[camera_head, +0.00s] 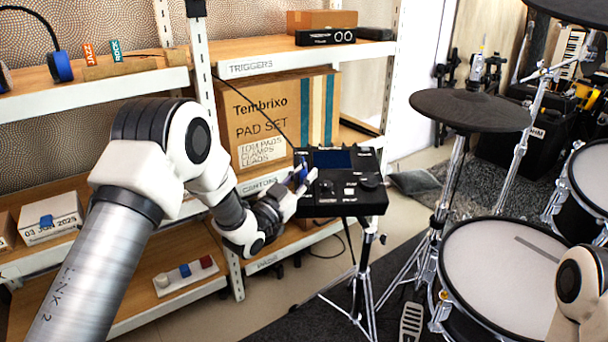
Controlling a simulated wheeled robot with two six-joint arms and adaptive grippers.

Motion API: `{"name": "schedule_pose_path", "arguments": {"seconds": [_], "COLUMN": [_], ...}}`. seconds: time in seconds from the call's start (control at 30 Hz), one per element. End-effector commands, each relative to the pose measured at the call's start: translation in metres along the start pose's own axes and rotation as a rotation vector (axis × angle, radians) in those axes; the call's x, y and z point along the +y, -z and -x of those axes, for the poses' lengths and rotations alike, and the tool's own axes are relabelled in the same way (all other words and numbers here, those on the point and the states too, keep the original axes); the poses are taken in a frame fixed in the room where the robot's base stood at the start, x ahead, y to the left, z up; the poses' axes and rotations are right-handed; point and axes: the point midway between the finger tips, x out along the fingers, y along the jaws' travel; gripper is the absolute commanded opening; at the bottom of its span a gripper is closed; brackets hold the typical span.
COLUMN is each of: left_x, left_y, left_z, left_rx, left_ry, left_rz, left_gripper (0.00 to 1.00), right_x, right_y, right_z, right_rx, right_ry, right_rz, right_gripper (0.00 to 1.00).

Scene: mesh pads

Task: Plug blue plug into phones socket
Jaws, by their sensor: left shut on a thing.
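The black drum module (345,190) with a dark blue screen stands on a chrome stand in the middle of the view. My left gripper (304,186) is at the module's left edge, shut on the small blue plug (301,172). The plug is partly hidden by the fingers. I cannot tell whether its tip touches the module or is inside a socket. The phones socket cannot be made out at this size. Part of my right arm shows at the lower right edge; its gripper is out of view.
A white shelf unit (264,64) with a cardboard pad-set box (262,128) stands behind my left arm. A thin black cable runs down across that box toward the module. A cymbal pad (470,108) and drum pads (505,262) fill the right side. Headphones (60,66) lie at upper left.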

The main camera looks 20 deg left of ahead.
Motion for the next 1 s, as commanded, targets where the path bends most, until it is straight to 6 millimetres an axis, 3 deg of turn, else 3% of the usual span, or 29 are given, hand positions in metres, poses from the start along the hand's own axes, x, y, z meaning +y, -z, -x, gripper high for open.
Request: {"name": "schedule_pose_path", "arguments": {"seconds": [0.87,0.9,0.97,1.0], "left_x": [0.000,0.000,0.000,0.000], "left_y": [-0.023,-0.022,-0.022,-0.022], "left_z": [0.000,0.000,0.000,0.000], "left_rx": [-0.001,-0.001,-0.001,-0.001], "left_ry": [0.000,0.000,0.000,0.000], "left_rz": [0.000,0.000,0.000,0.000], "left_gripper": [0.00,0.30,0.48,0.48], "right_x": [0.000,0.000,0.000,0.000], "right_y": [0.000,0.000,0.000,0.000], "right_z": [-0.016,-0.015,-0.015,-0.015], "right_rx": [0.000,0.000,0.000,0.000], "right_ry": [0.000,0.000,0.000,0.000], "right_rz": [0.000,0.000,0.000,0.000], "right_gripper": [0.40,0.40,0.40,0.40]}}
